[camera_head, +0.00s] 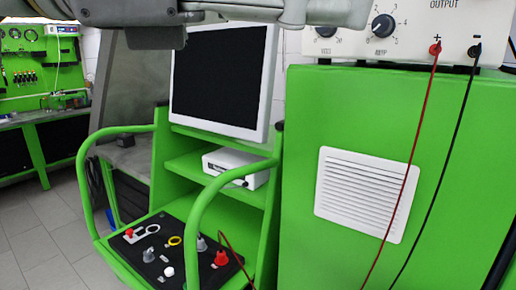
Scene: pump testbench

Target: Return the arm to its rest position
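A grey arm link of mine crosses the top edge of the head view, with a darker block under its left part. I cannot tell which arm it belongs to. It hangs in front of the top of the monitor (222,80). No gripper fingertips show in this view, so I cannot see what either gripper holds.
A green bench with curved handrails carries a black control panel (175,252) and a white box (236,167). A green cabinet (450,225) with a white vent (365,193) stands right. Red (400,200) and black (440,185) cables hang from the power supply (400,35). Floor (45,240) is clear at left.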

